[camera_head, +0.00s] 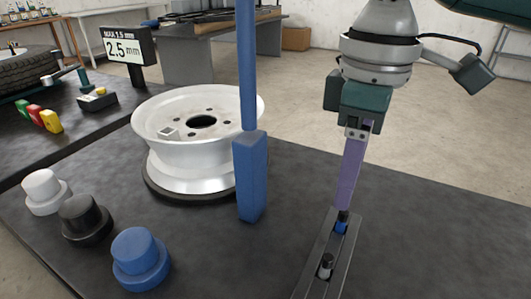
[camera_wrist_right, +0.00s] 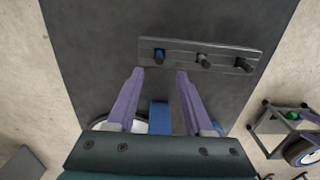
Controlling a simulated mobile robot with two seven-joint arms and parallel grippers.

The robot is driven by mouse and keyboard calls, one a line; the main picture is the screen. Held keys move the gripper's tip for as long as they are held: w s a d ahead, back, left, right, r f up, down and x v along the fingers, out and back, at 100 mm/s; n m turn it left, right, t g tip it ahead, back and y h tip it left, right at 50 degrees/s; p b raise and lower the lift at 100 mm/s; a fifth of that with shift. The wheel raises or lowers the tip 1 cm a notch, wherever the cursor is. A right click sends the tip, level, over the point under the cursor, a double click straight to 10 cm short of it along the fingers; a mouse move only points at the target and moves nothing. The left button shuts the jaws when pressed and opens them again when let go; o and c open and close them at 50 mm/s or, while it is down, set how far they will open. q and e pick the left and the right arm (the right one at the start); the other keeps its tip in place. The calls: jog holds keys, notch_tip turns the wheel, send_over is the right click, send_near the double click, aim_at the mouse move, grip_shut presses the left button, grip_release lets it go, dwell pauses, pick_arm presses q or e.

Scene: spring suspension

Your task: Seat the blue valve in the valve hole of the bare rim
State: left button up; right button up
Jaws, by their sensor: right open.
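The blue valve (camera_head: 341,226) stands in a dark slotted rack (camera_head: 311,262) at the table's front right. In the right wrist view the blue valve (camera_wrist_right: 159,56) is at the left end of the rack (camera_wrist_right: 222,53), just beyond my fingertips. My right gripper (camera_head: 343,208) points down over the blue valve; in the wrist view its purple fingers (camera_wrist_right: 160,74) are apart with nothing between their tips. The bare white rim (camera_head: 200,115) lies on a dark round base left of the gripper. I cannot make out its valve hole. My left gripper is not in view.
A tall blue post (camera_head: 250,180) stands between the rim and my right gripper. Black valves (camera_wrist_right: 204,61) share the rack. White, black and blue knobs (camera_head: 140,258) line the front left. A gauge display (camera_head: 128,47) stands behind. Bare tabletop lies around the rack.

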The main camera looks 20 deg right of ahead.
aim_at(341, 225)
jog(key=f, duration=0.3)
jog(key=f+b, duration=0.1)
jog(key=f, duration=0.2)
jog(key=shift+s+d+f, duration=0.15)
jog(key=shift+d+f, duration=0.05)
grip_shut()
dwell(0.4)
